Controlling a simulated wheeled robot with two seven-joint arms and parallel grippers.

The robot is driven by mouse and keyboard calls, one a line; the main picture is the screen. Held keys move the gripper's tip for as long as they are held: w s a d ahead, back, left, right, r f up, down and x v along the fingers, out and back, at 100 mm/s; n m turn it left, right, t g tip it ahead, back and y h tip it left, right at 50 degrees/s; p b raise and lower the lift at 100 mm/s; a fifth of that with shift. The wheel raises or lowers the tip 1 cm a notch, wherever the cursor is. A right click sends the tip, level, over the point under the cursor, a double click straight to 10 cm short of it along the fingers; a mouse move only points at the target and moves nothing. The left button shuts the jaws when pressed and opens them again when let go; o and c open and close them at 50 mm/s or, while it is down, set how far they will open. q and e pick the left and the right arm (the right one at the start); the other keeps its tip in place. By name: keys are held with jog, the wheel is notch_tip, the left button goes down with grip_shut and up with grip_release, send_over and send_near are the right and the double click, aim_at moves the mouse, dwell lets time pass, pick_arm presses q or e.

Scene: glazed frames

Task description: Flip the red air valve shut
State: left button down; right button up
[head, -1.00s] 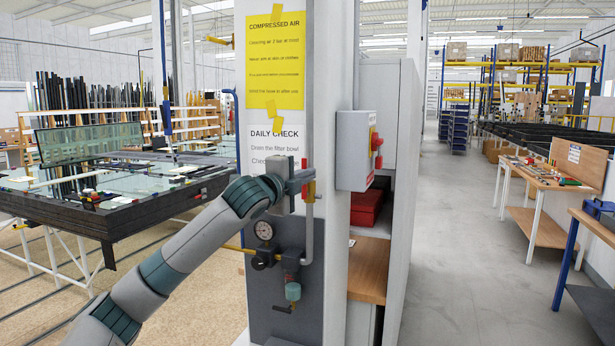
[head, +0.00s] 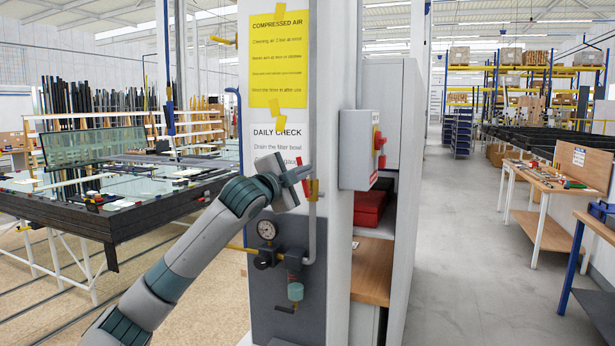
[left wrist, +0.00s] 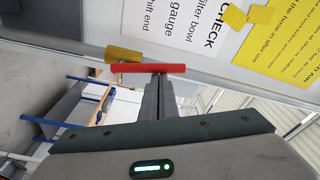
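The red valve handle (left wrist: 148,68) is a short bar beside the brass valve body (left wrist: 122,54) on the grey pipe. In the head view the brass body (head: 313,189) sits on the pipe above the gauge, and the red handle (head: 306,187) is mostly hidden by my fingers. My left gripper (head: 304,173) is tilted at the valve. In the left wrist view its fingers (left wrist: 159,80) are together, with their tips at the middle of the handle. They appear to touch it; I see no grip around it. My right gripper is out of view.
A pressure gauge (head: 267,229) and a filter (head: 295,291) are below the valve. A grey switch box (head: 354,150) with a red knob is to the right. Yellow (head: 277,55) and white notices hang above. The floor (head: 470,240) to the right is clear.

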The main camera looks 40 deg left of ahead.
pick_arm(q)
jog(key=s+a+f+n+y+b, duration=0.1)
jog(key=a+f+n+b, duration=0.4)
jog(key=n, duration=1)
jog(key=shift+s+a+t+y+b, duration=0.3)
jog(key=shift+a+y+b, duration=0.25)
jog(key=shift+y+b, duration=0.3)
jog(key=shift+r, duration=0.1)
